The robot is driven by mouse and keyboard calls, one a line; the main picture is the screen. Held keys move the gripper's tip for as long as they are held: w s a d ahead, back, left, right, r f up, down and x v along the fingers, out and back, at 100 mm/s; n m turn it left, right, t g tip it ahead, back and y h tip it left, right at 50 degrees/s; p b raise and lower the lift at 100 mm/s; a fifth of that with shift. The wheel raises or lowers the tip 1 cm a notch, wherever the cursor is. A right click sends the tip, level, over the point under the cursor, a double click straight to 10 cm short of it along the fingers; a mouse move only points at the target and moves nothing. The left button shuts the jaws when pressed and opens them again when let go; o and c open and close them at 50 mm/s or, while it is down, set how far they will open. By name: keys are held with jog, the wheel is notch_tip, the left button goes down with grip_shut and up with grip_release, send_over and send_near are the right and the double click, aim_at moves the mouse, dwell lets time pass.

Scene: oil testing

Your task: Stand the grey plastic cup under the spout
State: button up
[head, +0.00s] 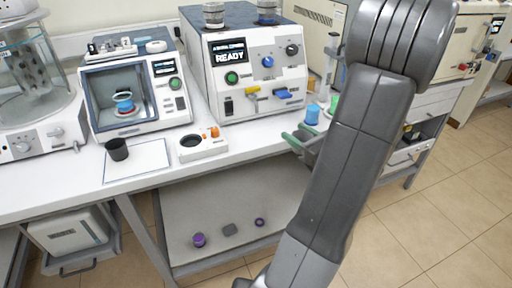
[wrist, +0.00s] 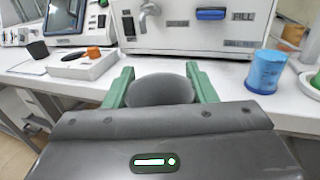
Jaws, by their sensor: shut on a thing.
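My gripper (head: 297,138) has green fingers and is shut on a grey cup (wrist: 160,90), which shows between the fingers in the wrist view. In the head view my arm and fingers hide most of the cup. The gripper is at the front edge of the bench, in front of the white machine (head: 242,108) whose screen reads READY. That machine has a yellow lever (head: 252,91) and a blue lever (head: 283,94) on its front. In the wrist view a metal tap (wrist: 148,14) and the blue FILL handle (wrist: 211,13) are beyond the cup. The cup is apart from them.
A blue cup (head: 312,114) stands to the right of the machine; it also shows in the wrist view (wrist: 265,72). A black cup (head: 117,149) stands on a white mat (head: 146,164). A white holder with orange pieces (head: 203,145) sits in front of the machine's left side.

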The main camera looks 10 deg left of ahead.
jog(key=shift+s+f+n+g+y+b, duration=0.15)
jog(key=shift+s+f+n+g+y, duration=0.1)
jog(key=shift+s, duration=0.2)
jog(key=shift+s+f+n+g+y+b, duration=0.15)
jog(key=shift+s+f+g, duration=0.1)
jog(key=shift+s, duration=0.2)
jog(key=shift+w+a, duration=0.1)
jog(key=shift+a, duration=0.2)
jog(key=p+x, duration=0.1)
jog(key=x, duration=1.3)
jog(key=w+a, duration=0.1)
jog(key=a+f, duration=0.1)
jog(key=shift+w+a, duration=0.35)
jog(key=shift+a, duration=0.05)
jog(key=shift+d+f, duration=0.1)
jog(key=shift+f, duration=0.1)
jog(key=shift+f, duration=0.25)
jog(key=o, duration=1)
